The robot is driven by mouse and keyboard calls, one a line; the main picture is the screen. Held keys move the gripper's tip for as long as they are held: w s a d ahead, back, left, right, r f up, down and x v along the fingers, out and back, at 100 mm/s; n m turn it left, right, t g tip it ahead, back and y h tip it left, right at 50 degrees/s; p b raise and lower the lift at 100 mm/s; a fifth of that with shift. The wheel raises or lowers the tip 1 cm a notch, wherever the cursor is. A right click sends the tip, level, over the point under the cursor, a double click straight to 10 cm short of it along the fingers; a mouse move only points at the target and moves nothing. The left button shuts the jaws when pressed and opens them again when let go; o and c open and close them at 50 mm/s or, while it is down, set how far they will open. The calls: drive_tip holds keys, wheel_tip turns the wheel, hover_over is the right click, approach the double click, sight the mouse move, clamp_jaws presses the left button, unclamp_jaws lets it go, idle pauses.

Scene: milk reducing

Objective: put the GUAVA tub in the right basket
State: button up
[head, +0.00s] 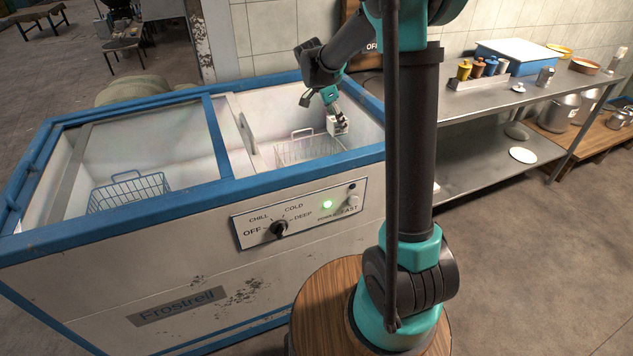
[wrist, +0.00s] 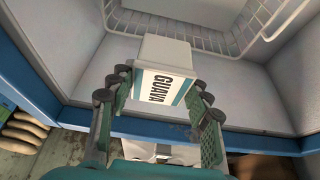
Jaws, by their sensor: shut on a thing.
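The white GUAVA tub (wrist: 166,65) is between the fingers of my gripper (wrist: 158,95), with its printed label facing the wrist camera. In the head view my gripper (head: 337,117) is shut on the tub (head: 338,126), inside the right part of the chest freezer near its right end. The right basket (head: 305,149), of white wire, lies just left of and below the tub. In the wrist view the basket's rim (wrist: 236,49) shows beyond the tub. I cannot tell how high the tub is above the freezer floor.
The freezer's blue rim (head: 362,152) surrounds the opening. A white divider (head: 247,134) stands left of the right basket. A blue wire basket (head: 130,190) is in the left part. A steel table (head: 480,95) stands at the right.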

wheel_tip(320, 180, down, 22)
drive_tip(key=shift+d+f, duration=0.1)
drive_tip(key=shift+f, duration=0.15)
idle(0.4)
drive_tip(key=shift+f, duration=0.1)
drive_tip(key=o, duration=1.2)
drive_tip(key=v, duration=1.2)
